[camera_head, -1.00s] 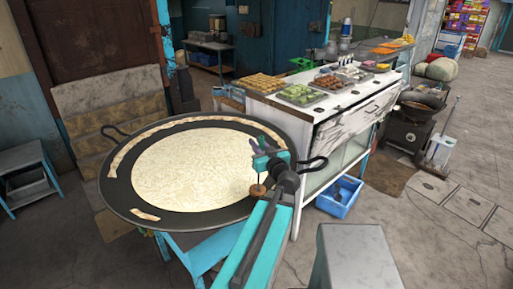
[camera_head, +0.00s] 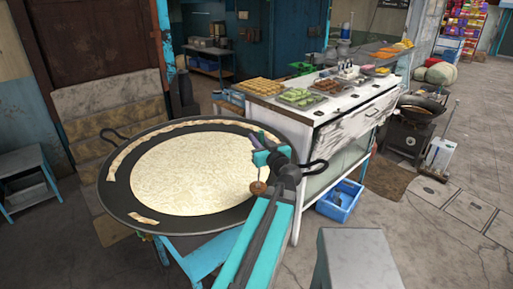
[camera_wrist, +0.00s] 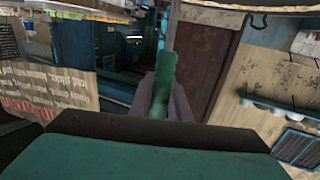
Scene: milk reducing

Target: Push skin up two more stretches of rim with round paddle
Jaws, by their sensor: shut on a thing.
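A wide, dark, shallow pan (camera_head: 222,217) holds pale, wrinkled milk (camera_head: 195,172). A long cream strip of skin (camera_head: 118,157) lies on the left and back rim. A small separate piece of skin (camera_head: 144,219) lies on the front-left rim. My gripper (camera_head: 262,143) is over the pan's right side, shut on the paddle. In the wrist view the paddle's green handle (camera_wrist: 165,72) stands up between the jaws. The paddle's round brown head (camera_head: 259,188) hangs at the milk's right edge, close to the rim. Whether it touches the surface I cannot tell. My arm hides part of the right rim.
A white counter (camera_head: 352,130) with trays of sweets (camera_head: 300,97) stands close behind the pan's right side. The pan's loop handle (camera_head: 316,167) sticks out to the right. A grey stool (camera_head: 356,250) is at front right, and a blue crate (camera_head: 340,202) sits below the counter.

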